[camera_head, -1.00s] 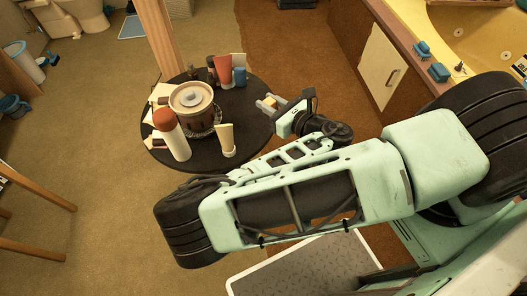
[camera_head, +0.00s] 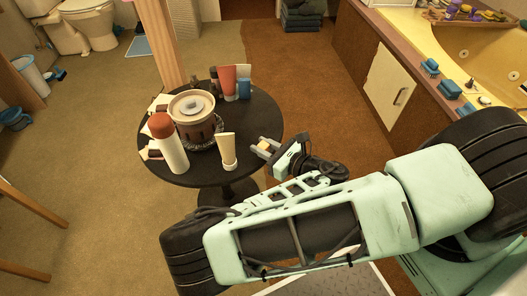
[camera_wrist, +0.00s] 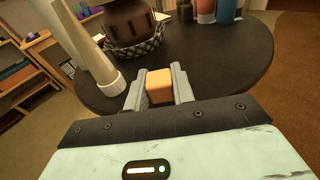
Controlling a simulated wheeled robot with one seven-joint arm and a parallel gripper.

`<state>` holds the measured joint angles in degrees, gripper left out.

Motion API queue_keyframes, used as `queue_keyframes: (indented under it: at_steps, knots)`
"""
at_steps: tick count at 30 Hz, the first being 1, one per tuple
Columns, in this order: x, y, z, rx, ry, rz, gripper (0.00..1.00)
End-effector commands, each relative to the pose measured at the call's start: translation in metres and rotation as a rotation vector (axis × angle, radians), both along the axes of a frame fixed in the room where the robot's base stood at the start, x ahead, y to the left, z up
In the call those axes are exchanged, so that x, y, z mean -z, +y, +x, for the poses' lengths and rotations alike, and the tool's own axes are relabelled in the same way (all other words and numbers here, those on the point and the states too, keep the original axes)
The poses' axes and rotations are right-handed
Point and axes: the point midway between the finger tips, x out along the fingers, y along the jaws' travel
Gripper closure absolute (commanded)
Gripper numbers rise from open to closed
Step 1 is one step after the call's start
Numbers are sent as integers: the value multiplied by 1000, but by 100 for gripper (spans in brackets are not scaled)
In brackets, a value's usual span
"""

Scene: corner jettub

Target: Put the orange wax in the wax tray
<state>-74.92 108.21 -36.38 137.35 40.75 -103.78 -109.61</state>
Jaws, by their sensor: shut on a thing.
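My gripper (camera_head: 262,147) is shut on the orange wax (camera_wrist: 160,86), a small block that sits between both fingers in the wrist view. It shows as a small pale-orange patch (camera_head: 265,146) in the head view. The gripper is by the right front rim of the round black table (camera_head: 255,115), pointing towards it. I cannot tell the height above the table. No wax tray can be clearly made out. A brown pot (camera_head: 194,118) in a woven basket stands on the table.
A red-capped white bottle (camera_head: 170,145) and a cream tube (camera_head: 228,150) stand on the table's near side. Red and blue containers (camera_head: 236,83) stand at the back. A wooden post (camera_head: 165,45) rises behind. The yellow tub (camera_head: 470,50) is at right.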

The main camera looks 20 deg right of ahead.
Motion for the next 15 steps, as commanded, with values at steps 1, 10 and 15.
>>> queue_keyframes:
  at_steps: [1, 10, 15]
  knots:
    - [11, 0, 0, -1, 2, 1, 97]
    - [17, 0, 0, 0, 0, 0, 97]
    - [21, 0, 0, 0, 0, 0, 73]
